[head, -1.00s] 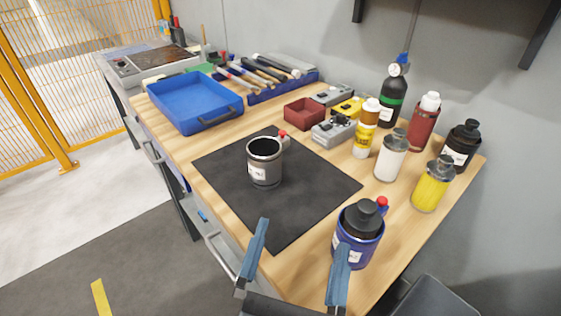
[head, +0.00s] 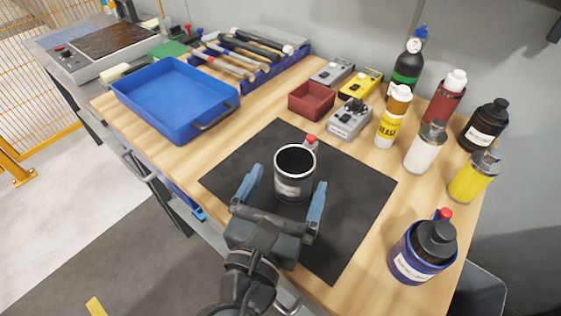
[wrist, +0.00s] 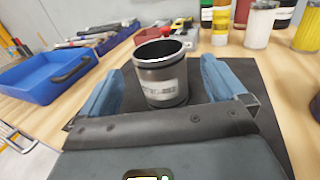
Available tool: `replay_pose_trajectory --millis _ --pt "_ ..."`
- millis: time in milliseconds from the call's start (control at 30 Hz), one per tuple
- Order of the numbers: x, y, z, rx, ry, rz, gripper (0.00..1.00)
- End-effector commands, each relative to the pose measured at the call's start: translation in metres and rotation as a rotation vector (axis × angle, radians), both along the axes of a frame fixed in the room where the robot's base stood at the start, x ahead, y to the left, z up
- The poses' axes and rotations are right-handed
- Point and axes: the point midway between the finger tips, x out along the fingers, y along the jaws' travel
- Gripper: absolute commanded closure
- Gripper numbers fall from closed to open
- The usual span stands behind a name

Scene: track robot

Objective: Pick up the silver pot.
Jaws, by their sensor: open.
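The silver pot (head: 293,175) is a dark grey metal cup with a bright rim, a white label and a red-tipped part at its back. It stands upright on the black mat (head: 350,200). In the wrist view the pot (wrist: 162,76) is straight ahead, its label facing me. My gripper (head: 284,190) is open, with its blue fingers at the pot's left and right on the near side. I cannot tell whether the fingertips reach past its near wall. Nothing is held.
A blue tray (head: 175,100) with a handle stands at the left. A red box (head: 311,101) and grey device (head: 349,119) stand behind the mat. Several bottles, including a white one (head: 425,148), line the right. A blue container (head: 422,252) with a black-capped bottle stands at front right.

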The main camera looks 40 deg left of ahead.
Motion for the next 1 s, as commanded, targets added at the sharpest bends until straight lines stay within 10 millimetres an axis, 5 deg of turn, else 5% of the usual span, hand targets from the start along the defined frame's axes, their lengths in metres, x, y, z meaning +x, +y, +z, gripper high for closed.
replay_pose_trajectory --millis 500,800,1000 --pt "0.058 0.021 0.007 0.003 -0.001 0.0 0.02" --pt "0.063 0.023 0.007 0.003 -0.002 0.001 0.02" --pt "0.063 0.023 0.007 0.003 -0.002 0.001 0.21"
